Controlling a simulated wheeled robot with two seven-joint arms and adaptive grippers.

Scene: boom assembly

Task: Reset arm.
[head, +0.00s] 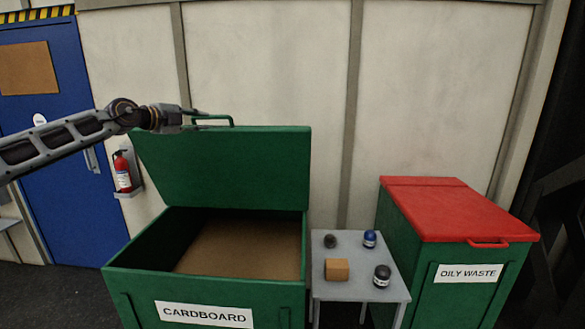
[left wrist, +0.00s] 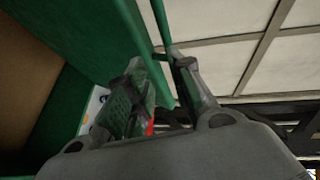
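The green cardboard bin (head: 205,290) stands with its lid (head: 225,165) raised steeply at the back. A green handle (head: 215,117) is on the lid's top edge. My left gripper (head: 188,119) is at the left end of this handle. In the left wrist view, its two fingers (left wrist: 160,72) are parted, with a gap between them. The green handle (left wrist: 160,22) runs down to the fingertips there; whether they touch it is unclear. My right gripper is in neither view.
A small grey table (head: 350,290) holds a cardboard box (head: 337,270), a dark ball (head: 330,241), a blue can (head: 370,239) and a dark can (head: 382,276). The oily waste bin (head: 470,290) at right has its red lid (head: 455,210) shut. A fire extinguisher (head: 122,171) hangs behind.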

